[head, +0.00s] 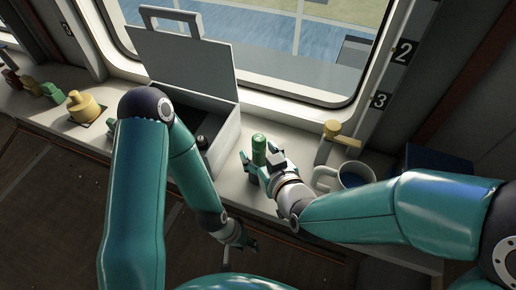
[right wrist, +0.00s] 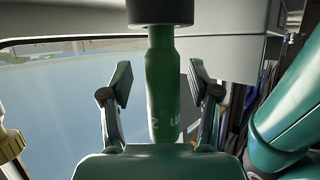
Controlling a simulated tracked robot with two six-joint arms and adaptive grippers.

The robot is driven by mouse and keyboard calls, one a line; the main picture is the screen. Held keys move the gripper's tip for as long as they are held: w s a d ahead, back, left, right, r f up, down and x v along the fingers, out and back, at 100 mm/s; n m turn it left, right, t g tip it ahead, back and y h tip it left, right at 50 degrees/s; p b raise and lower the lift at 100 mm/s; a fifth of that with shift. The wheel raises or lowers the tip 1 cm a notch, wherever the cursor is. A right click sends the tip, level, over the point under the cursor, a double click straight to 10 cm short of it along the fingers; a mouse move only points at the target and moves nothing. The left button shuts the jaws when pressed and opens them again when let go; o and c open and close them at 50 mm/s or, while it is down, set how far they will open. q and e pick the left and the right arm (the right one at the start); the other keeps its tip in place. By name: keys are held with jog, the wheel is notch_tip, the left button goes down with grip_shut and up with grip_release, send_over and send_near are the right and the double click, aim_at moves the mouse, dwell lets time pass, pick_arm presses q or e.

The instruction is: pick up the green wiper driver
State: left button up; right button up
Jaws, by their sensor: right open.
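The green wiper driver (head: 259,150) stands upright on the sill counter, just right of the open grey case. In the right wrist view the green body (right wrist: 162,92) has white markings and a dark end (right wrist: 160,11) at the top of the picture. My right gripper (head: 259,168) is open around it. Its two fingers stand on either side of the green body with gaps between, so it is not gripped. My left gripper (head: 241,245) is low in front of the counter edge, empty, with its fingers apart.
The grey case (head: 222,138) has its lid (head: 180,55) raised at the window. A mug (head: 352,176) and a yellow-handled item (head: 331,140) stand to the right. A yellow part (head: 84,107) and a green item (head: 51,91) are at the left. A dark blue box (head: 435,162) is far right.

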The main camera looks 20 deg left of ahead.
aim_at(259, 138)
jog(key=shift+s+r, duration=0.1)
jog(key=shift+s, duration=0.05)
grip_shut()
jog(key=shift+r, duration=0.1)
notch_tip(259, 138, up, 10)
jog(key=shift+f, duration=0.1)
jog(key=c, duration=0.6)
grip_release()
grip_shut()
